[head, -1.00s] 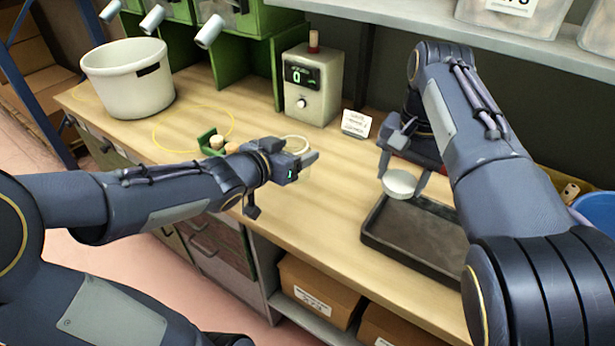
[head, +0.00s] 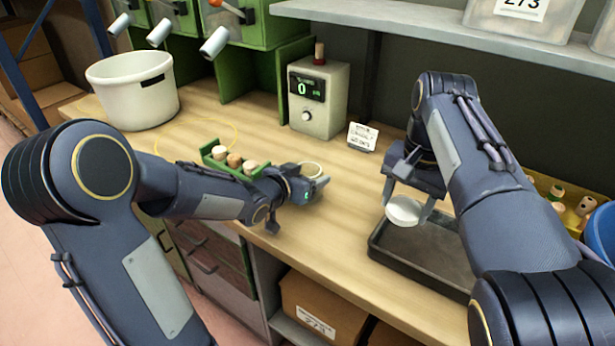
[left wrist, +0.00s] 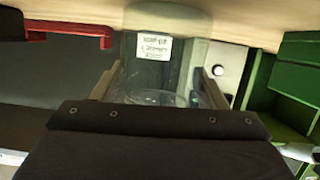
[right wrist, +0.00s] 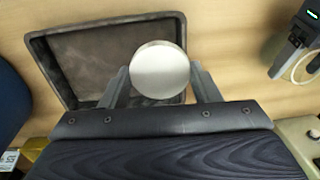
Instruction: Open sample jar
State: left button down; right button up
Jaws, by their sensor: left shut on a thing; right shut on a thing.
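The sample jar (left wrist: 160,97) is clear glass and shows between the fingers in the left wrist view; its rim (head: 312,169) shows beside the gripper in the head view. My left gripper (head: 318,184) is shut on the jar, low over the front part of the bench. The lid (right wrist: 160,70) is a round pale disc, apart from the jar. My right gripper (head: 405,212) is shut on the lid (head: 403,211) and holds it over the back left part of the dark tray. The jar's contents cannot be made out.
The dark tray (head: 385,251) lies on the bench at the right. A green rack (head: 214,161) with several corks stands left of my left gripper. A grey device (head: 327,112) and a small card (head: 362,137) stand behind. A white bucket (head: 118,97) is at the back left.

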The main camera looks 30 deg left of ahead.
pick_arm(q)
jog(key=shift+f, duration=0.1)
jog(key=shift+c, duration=1.6)
grip_release()
jog(key=shift+o, duration=0.3)
